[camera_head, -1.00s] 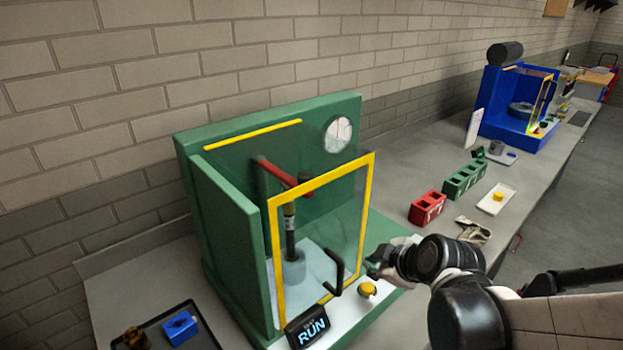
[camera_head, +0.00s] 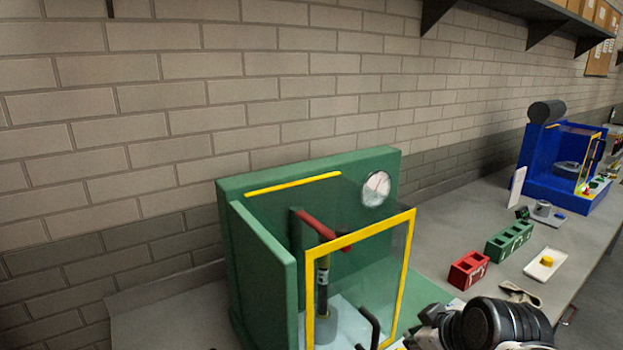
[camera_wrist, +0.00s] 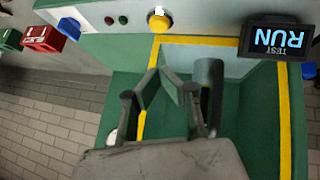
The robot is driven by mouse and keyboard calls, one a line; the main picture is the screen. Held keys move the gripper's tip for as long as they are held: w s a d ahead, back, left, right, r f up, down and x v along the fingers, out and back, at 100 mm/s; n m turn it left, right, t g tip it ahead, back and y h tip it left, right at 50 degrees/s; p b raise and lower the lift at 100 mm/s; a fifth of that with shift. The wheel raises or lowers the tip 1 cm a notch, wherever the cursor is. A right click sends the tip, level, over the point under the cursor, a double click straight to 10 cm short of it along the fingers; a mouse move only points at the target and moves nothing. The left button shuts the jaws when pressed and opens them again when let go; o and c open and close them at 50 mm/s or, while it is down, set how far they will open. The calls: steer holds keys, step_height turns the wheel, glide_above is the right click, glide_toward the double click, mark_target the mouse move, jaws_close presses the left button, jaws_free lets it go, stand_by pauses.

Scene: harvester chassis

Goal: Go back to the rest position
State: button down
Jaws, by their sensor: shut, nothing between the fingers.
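My gripper (camera_wrist: 164,72) is shut and empty in the wrist view, over the front of the green test machine (camera_wrist: 260,130). In the head view my wrist covers the machine's lower right, and the fingertips are hard to make out. The green machine (camera_head: 262,255) stands on the bench with its yellow-framed clear door (camera_head: 408,262) across the front. A black door handle (camera_head: 372,328) shows low in that view. The wrist view shows a yellow button (camera_wrist: 158,20) beyond my fingertips and a display reading "TEST RUN" (camera_wrist: 280,40) to their right.
Right of the machine on the bench (camera_head: 440,228) lie a red block (camera_head: 468,270), a green block (camera_head: 508,242), a white tray with a yellow piece (camera_head: 546,262) and a cloth or glove (camera_head: 520,294). A blue machine (camera_head: 540,165) stands farther back. Shelves (camera_head: 530,12) jut from the wall above.

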steer(key=s+r+m+g+h+b, duration=0.1)
steer(key=s+r+m+b, duration=0.1)
steer(key=s+m, duration=0.5)
steer(key=shift+s+d, duration=0.25)
steer(key=shift+s, duration=0.15)
steer(key=shift+d+r, duration=0.1)
stand_by(5.0)
